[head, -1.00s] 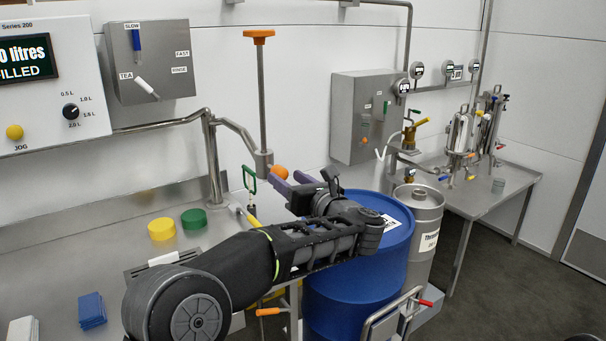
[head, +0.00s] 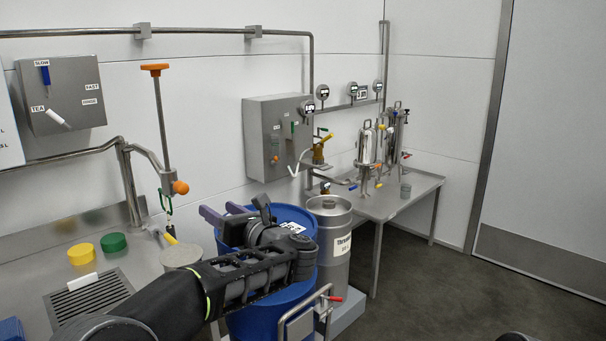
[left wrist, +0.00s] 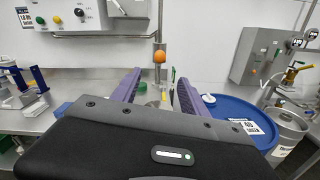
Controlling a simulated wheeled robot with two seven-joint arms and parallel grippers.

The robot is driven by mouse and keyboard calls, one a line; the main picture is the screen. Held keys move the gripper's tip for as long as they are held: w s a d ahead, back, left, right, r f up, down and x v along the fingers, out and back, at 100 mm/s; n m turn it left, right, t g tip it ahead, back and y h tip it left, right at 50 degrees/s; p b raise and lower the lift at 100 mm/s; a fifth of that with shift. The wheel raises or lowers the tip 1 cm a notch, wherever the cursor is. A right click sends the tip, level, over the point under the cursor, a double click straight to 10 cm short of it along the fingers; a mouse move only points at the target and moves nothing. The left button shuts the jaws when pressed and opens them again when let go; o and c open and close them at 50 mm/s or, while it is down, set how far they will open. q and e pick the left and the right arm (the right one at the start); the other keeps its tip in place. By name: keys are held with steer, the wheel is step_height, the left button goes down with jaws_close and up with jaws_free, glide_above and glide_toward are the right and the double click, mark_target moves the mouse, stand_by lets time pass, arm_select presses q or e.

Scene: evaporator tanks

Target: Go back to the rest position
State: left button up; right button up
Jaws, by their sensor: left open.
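My left gripper (head: 224,215) is open and empty, held above the blue drum (head: 262,318) in the head view. Its two purple fingers (left wrist: 152,88) stand apart in the left wrist view. Beyond the fingers is an orange ball knob (head: 181,187) on the steel pipe fitting; it also shows in the left wrist view (left wrist: 159,57). The gripper is apart from the knob. A tall rod with an orange handle (head: 154,68) rises from that fitting. My right gripper is not in view.
A steel keg (head: 330,235) stands right of the drum. A steel table (head: 410,195) with metal vessels is further right. A grey control box (head: 277,137) hangs on the wall. Yellow (head: 81,254) and green (head: 113,243) round caps lie on the bench at left.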

arm_select(q)
steer(key=w+d+f+m+t+h, duration=0.4)
steer(key=d+f+m+h, duration=0.65)
steer(key=m, duration=0.85)
steer(key=s+d+f+m+g+h+p, duration=0.1)
steer(key=s+d+f+m+g+h, duration=0.2)
steer(key=f+m, duration=0.45)
steer(key=s+d+f+m+g+h+p, duration=0.1)
steer(key=s+d+f+m+p, duration=0.25)
steer(key=f, duration=0.65)
steer(key=s+a+f+m+g+h, duration=0.15)
steer(key=s+f+m+g, duration=0.55)
steer(key=s+f, duration=0.8)
steer(key=s+a+f+m+g+p, duration=0.2)
steer(key=s, duration=1.1)
steer(key=s+a+f+m+g+p, duration=0.1)
steer(key=s+a+f+g+p, duration=0.1)
steer(key=s, duration=1.1)
steer(key=shift+s+a+f+m+g+h+p, duration=0.15)
steer(key=shift+a+f+m+g+h+p, duration=0.25)
steer(key=shift+a+g+p, duration=0.25)
